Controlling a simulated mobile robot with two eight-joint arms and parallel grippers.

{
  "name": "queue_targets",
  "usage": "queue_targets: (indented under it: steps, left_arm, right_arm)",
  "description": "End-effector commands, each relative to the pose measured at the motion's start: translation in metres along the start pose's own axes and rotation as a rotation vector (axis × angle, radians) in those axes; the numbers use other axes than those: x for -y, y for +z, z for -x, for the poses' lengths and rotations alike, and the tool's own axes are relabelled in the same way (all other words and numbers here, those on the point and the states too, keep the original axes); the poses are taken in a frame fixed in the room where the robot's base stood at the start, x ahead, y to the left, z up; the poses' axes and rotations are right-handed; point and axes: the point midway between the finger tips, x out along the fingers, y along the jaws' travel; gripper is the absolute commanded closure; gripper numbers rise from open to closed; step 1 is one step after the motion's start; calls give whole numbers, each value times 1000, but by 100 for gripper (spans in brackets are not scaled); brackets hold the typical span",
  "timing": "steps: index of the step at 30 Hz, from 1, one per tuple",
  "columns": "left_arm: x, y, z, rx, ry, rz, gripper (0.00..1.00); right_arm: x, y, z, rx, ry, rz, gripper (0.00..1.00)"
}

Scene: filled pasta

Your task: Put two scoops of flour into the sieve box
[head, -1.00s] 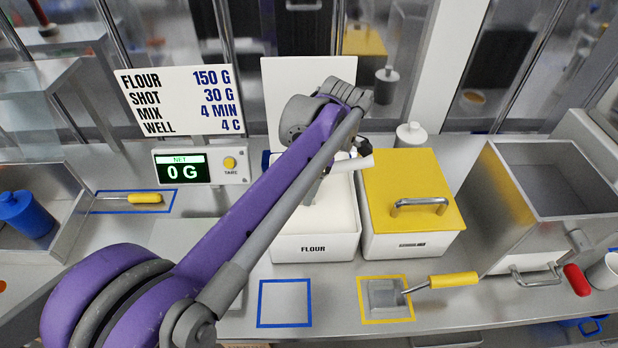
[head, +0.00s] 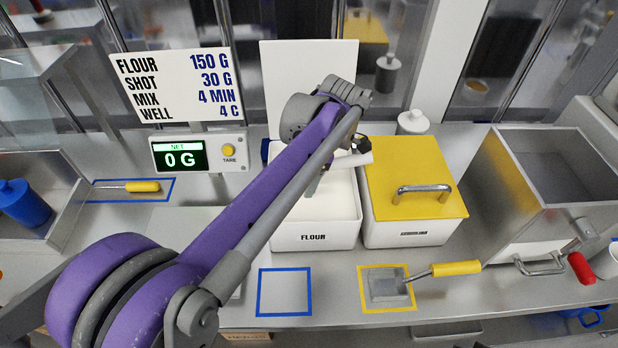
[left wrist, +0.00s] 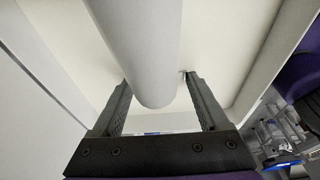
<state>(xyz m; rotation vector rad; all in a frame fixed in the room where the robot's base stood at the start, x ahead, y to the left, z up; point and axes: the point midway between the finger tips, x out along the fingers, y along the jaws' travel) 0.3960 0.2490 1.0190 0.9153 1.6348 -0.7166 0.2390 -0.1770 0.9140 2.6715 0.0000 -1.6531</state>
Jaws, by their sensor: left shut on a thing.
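The white FLOUR bin (head: 325,236) stands open at the middle of the counter, with pale flour inside. My left gripper (head: 334,160) is over the bin and shut on a white cylindrical handle (head: 353,159). In the left wrist view the handle (left wrist: 145,45) runs between the two fingers (left wrist: 158,85), above a pale surface inside pale walls. The handle's working end is hidden, so I cannot tell whether it carries flour. An open steel box (head: 560,190) stands at the right; I cannot tell if it is the sieve box. My right gripper is out of view.
A bin with a yellow lid (head: 415,170) stands right of the flour bin. The blue-outlined square (head: 284,292) is empty. A scale display (head: 180,159) reads 0 G. A red handle (head: 581,268) sits at the right.

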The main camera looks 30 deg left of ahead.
Motion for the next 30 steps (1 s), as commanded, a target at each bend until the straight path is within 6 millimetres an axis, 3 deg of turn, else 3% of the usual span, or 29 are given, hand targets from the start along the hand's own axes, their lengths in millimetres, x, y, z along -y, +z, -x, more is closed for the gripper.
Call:
queue_targets:
  steps: [13, 30]
  left_arm:
    - [0, -1, 4, 0, 0, 0, 79]
    - [0, -12, 48, 0, 1, 0, 79]
  right_arm:
    - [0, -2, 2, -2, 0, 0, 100]
    - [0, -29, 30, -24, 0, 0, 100]
